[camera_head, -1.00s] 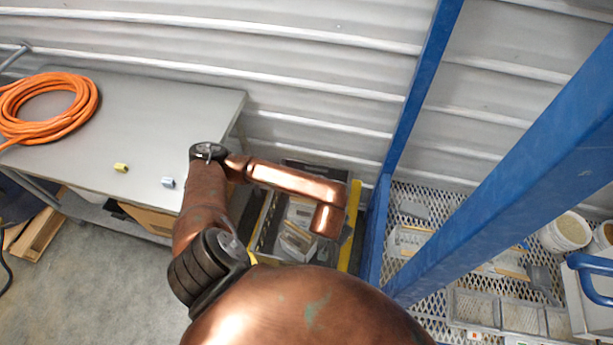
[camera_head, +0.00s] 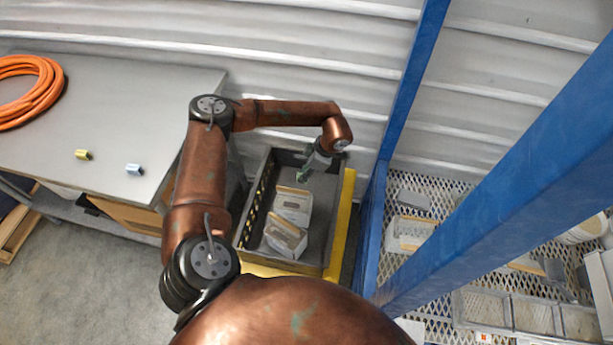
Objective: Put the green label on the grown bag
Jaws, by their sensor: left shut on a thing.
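My left arm reaches over from the left, and my left gripper (camera_head: 306,174) points down above the far part of a dark grey crate. It is shut on the green label (camera_head: 302,177), which shows only as a small green patch at the fingertips. Two whitish bags with tan top strips lie in the crate: a farther bag (camera_head: 293,207) and a nearer bag (camera_head: 285,238). The gripper is on the far side of the farther bag, apart from it in the picture. I cannot tell which bag is the grown one. My right gripper is not in view.
The crate (camera_head: 323,228) sits by a yellow frame (camera_head: 341,225). A blue post (camera_head: 405,110) and mesh rack (camera_head: 440,188) stand at right.

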